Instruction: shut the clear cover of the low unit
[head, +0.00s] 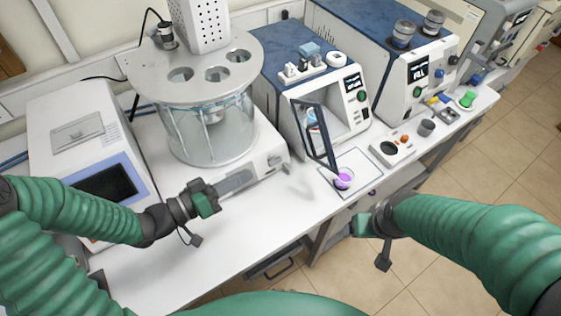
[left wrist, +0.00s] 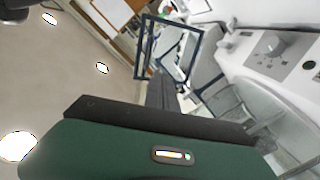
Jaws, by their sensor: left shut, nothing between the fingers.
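The low unit (head: 345,115) is a white box with a blue top in the middle of the bench. Its clear cover (head: 314,135) has a dark frame and stands open, swung out from the front. In the left wrist view a dark-framed clear panel (left wrist: 168,50), which looks like this cover, shows beyond the fingers. My left gripper (head: 207,199) is shut and empty, in front of the glass vessel and well left of the cover. My right gripper (head: 362,225) hangs near the bench's front edge, to the right of and below the cover; its finger gap is unclear.
A round glass vessel with a grey lid (head: 210,75) stands left of the unit. A dish with purple liquid (head: 344,179) sits on a pale mat just by the cover's lower end. Another blue-topped machine (head: 418,80) stands to the right. The front bench strip is mostly clear.

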